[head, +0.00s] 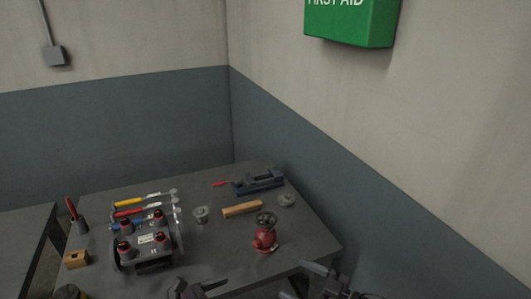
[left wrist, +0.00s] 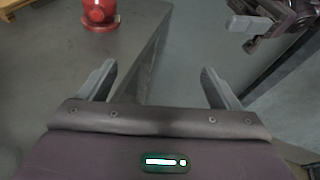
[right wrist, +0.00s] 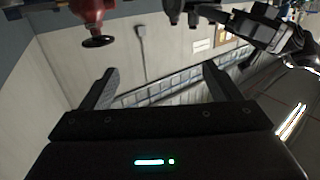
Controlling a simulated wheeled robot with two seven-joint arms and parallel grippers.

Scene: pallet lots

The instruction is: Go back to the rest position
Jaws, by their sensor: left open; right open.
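My right gripper (head: 306,281) shows at the bottom of the head view, off the table's near edge. In the right wrist view its two fingers (right wrist: 160,80) stand wide apart with nothing between them. My left gripper (head: 195,289) is partly cut off by the bottom edge of the head view. In the left wrist view its fingers (left wrist: 158,82) are spread and empty, with the table's edge and floor beyond them. The grey table (head: 215,255) is beyond both grippers.
A red valve (head: 265,238) stands near the table's front right. A rack with red-topped parts (head: 148,252), a wooden block (head: 241,209) and a blue vise (head: 260,181) are also on the table. A green first aid box (head: 350,22) hangs on the right wall.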

